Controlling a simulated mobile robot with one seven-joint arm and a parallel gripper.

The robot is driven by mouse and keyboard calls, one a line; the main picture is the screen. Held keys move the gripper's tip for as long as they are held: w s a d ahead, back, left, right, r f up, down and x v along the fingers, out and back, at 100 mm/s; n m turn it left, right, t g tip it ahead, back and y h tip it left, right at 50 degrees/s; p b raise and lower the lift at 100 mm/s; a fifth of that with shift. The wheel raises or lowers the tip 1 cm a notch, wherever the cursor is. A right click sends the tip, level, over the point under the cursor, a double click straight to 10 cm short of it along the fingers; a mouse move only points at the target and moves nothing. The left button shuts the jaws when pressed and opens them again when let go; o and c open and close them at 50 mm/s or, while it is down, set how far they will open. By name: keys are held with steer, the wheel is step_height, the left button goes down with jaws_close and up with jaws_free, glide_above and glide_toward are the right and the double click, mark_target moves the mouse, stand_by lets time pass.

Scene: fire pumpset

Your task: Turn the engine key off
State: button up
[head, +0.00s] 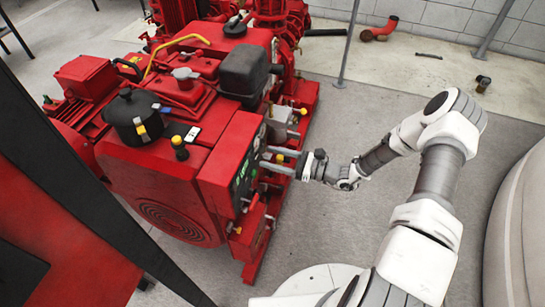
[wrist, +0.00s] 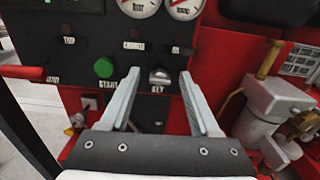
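The engine key (wrist: 159,77) is a small silver switch on the black control panel (wrist: 75,40), above a label that reads like "KEY". It shows in the wrist view between the tips of my gripper (wrist: 160,82). The two grey fingers are spread apart, one on each side of the key, with nothing held between them. I cannot tell how far the tips are from the panel. In the head view my gripper (head: 270,158) reaches leftward to the panel side of the red pump set (head: 180,160). The key itself is not discernible there.
A green start button (wrist: 104,67) sits just left of the key. Two round gauges (wrist: 184,8) are above. A grey valve body (wrist: 272,105) with brass fittings stands to the right. In the head view, grey floor (head: 400,110) lies open right of the pump set.

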steer(key=p+v, duration=0.2)
steer(key=v, duration=1.5)
steer(key=shift+d, duration=0.2)
steer(key=shift+s, duration=0.1)
